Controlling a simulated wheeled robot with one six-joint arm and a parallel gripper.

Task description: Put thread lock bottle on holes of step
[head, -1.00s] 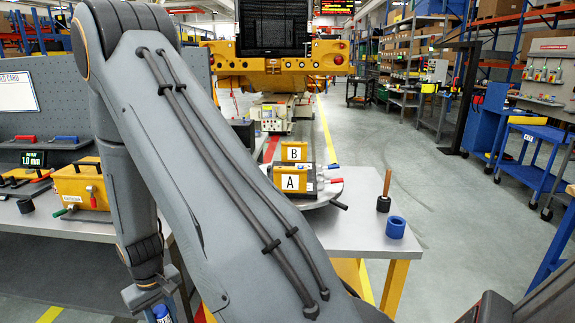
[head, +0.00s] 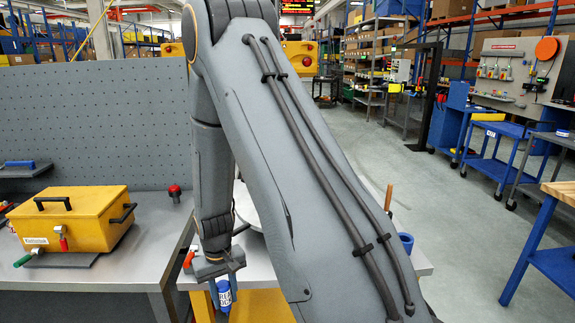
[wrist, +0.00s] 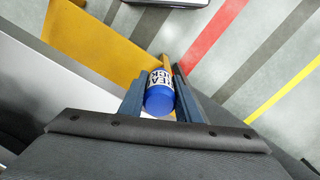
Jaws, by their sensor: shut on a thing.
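My gripper (head: 224,280) hangs down in the middle of the head view, beside the front of the metal table. It is shut on the thread lock bottle (head: 225,297), a small blue and white bottle with lettering. In the wrist view the bottle's blue cap (wrist: 160,101) faces the camera, between the two dark fingers of my gripper (wrist: 160,92). No step with holes can be made out; my arm covers much of the middle.
A yellow case (head: 75,218) with black handles stands on the left bench, before a grey pegboard (head: 100,120). A yellow surface (wrist: 95,40) lies below the bottle in the wrist view. A blue cart (head: 495,150) stands at the right. The aisle floor (head: 440,220) is clear.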

